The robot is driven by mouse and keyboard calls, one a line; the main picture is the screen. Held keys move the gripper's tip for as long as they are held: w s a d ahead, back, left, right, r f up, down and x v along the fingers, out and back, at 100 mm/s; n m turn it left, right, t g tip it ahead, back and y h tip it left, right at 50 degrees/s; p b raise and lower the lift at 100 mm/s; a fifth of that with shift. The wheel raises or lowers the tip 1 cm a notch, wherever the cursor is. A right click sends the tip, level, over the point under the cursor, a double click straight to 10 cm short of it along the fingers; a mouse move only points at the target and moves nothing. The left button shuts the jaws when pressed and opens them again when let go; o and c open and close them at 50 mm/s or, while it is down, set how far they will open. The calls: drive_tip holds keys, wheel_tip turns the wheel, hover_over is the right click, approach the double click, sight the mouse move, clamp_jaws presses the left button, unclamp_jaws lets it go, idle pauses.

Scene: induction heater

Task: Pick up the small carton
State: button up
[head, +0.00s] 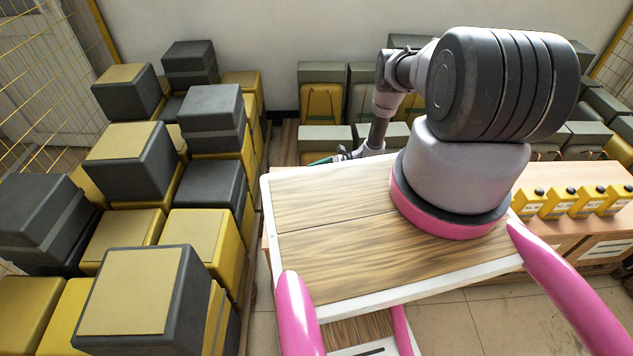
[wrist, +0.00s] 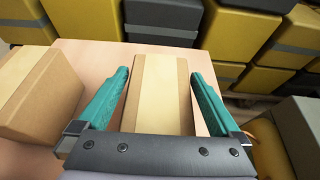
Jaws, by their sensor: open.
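A small brown carton (wrist: 160,95) with a pale tape strip along its top stands in the middle of the wrist view. My gripper (wrist: 159,73) has two teal fingers, open, one on the left and one on the right of this carton. Narrow gaps show between the fingers and its sides. The near end of the carton is hidden behind the gripper's dark body. In the head view the carton is hidden, and only a little teal of my gripper (head: 325,160) shows beyond the wooden tray.
A larger taped carton (wrist: 38,92) stands close left of my gripper on the pale pinkish table (wrist: 100,55). Dark and yellow cases (wrist: 250,45) stand beyond the table edge. In the head view, stacked cases (head: 140,290) fill the left, and small yellow units (head: 558,203) stand at right.

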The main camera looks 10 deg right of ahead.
drive_tip(key=c, duration=1.5)
drive_tip(key=shift+r, duration=0.1)
